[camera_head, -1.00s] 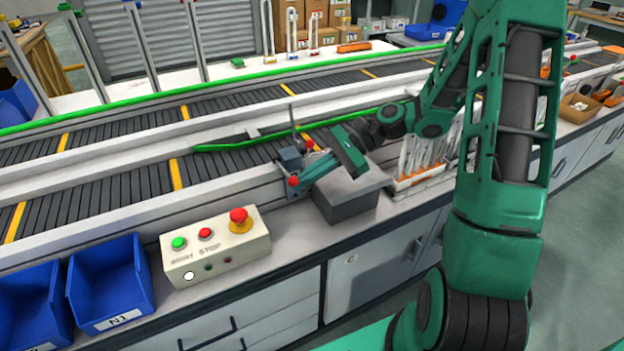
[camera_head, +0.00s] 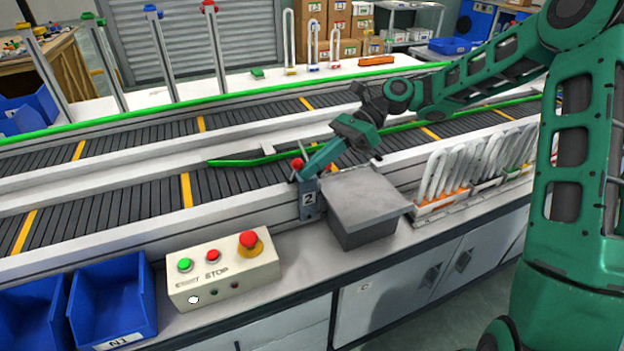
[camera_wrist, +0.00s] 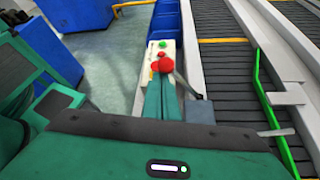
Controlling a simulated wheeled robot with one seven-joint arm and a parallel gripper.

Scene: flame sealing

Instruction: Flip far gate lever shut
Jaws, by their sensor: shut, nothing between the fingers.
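The gate lever ends in a red ball knob (camera_head: 297,163), above a grey gate block marked 2 (camera_head: 308,198) at the near conveyor's front edge. My gripper (camera_head: 304,174) is shut and empty, its fingertips right at the knob; whether they touch is unclear. In the wrist view the red knob (camera_wrist: 166,65) shows just past the closed green fingers (camera_wrist: 160,100). A grey rod (camera_wrist: 183,84) runs from beside it to the grey block (camera_wrist: 200,111). A green bar (camera_head: 245,161) lies at a slant over the near belt; the wrist view shows it too (camera_wrist: 265,105).
A grey box (camera_head: 365,205) stands just right of the gate block, below my arm. A control box (camera_head: 222,278) with a red stop button sits at front left, beside blue bins (camera_head: 112,300).

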